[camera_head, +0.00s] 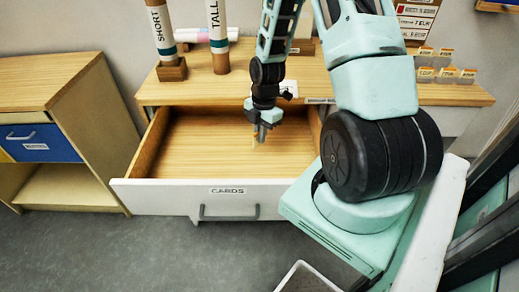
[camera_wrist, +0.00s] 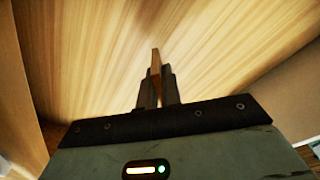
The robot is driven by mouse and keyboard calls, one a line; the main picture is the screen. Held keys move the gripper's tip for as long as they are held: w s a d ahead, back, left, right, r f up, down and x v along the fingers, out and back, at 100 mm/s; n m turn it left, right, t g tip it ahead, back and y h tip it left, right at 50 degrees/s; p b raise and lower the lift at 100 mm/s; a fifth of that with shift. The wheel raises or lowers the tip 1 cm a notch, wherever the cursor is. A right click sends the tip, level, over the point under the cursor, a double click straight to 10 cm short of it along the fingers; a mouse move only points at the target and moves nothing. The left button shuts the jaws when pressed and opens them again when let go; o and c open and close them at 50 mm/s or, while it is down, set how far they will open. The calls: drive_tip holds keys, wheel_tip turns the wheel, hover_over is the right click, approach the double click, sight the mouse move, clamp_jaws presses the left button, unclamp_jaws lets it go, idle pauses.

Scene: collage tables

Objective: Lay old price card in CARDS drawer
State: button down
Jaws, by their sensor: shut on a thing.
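The drawer (camera_head: 160,196) labelled CARDS is pulled open, and its bare wooden floor shows. My gripper (camera_head: 261,137) points down inside the drawer's outline, right of its middle. It is shut on a small thin card (camera_wrist: 156,66), seen nearly edge-on between the fingers in the wrist view. The card's lower end reaches past the fingertips, over the wooden drawer floor. I cannot tell whether the card touches the floor. Its printed face is not readable. The gripper also shows in the wrist view (camera_wrist: 158,88).
Two upright tubes, SHORT (camera_head: 160,35) and TALL (camera_head: 217,38), stand on the wooden counter (camera_head: 200,88). Several small cards (camera_head: 446,74) stand at its right. A shelf unit with a blue drawer (camera_head: 45,145) is at left. A tray (camera_head: 305,279) is below. The rest of the drawer floor is clear.

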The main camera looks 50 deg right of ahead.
drive_tip(key=shift+f+b, duration=1.55)
drive_tip(key=shift+f, duration=0.25)
drive_tip(key=shift+f, duration=0.15)
drive_tip(key=c, duration=1.6)
unclamp_jaws()
